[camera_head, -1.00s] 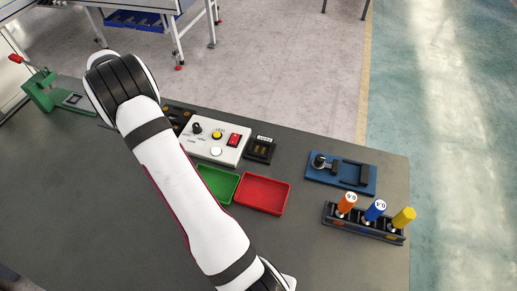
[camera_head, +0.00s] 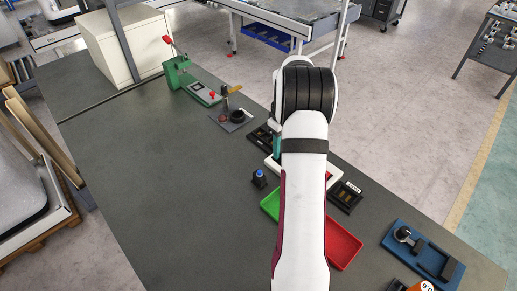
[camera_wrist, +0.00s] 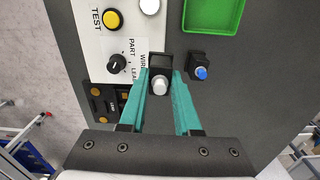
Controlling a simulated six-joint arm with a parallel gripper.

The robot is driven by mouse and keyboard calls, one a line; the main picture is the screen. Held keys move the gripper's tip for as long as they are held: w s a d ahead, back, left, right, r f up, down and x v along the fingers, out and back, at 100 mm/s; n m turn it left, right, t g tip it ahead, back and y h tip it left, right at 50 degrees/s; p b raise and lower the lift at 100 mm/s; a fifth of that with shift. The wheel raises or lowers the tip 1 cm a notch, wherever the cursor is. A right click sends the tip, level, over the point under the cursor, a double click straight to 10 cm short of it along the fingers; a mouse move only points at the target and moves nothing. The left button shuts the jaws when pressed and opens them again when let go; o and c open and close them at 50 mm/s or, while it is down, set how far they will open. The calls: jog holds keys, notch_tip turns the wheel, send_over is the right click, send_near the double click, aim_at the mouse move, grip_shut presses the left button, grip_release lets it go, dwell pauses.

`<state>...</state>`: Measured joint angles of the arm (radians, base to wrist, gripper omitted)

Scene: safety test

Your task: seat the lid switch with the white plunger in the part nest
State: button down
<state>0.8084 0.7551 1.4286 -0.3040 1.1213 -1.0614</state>
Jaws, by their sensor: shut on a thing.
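The lid switch with the white plunger (camera_wrist: 160,86) is between the teal fingertips of my gripper (camera_wrist: 161,77) in the wrist view. My gripper is shut on its dark body, and the plunger faces the wrist camera. A black open frame shows just beyond it; I cannot tell whether this is part of the switch. In the head view my arm hides the switch, and only a bit of teal finger (camera_head: 277,146) shows. A labelled black block (camera_head: 345,194), possibly the part nest, sits right of the white test panel (camera_head: 330,176).
A switch with a blue plunger (camera_wrist: 200,73) stands close beside my right-hand finger. A green tray (camera_head: 271,204) and a red tray (camera_head: 343,246) lie nearby. A dark fixture with yellow spots (camera_wrist: 110,103) is at left in the wrist view. The left of the table is clear.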

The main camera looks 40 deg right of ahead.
jog(key=s+d, duration=0.5)
jog(key=s, duration=0.5)
send_over(345, 196)
jog(key=shift+n, duration=0.3)
jog(key=shift+f, duration=2.1)
jog(key=shift+f, duration=0.95)
jog(key=shift+c, duration=0.7)
grip_release()
notch_tip(345, 196, up, 7)
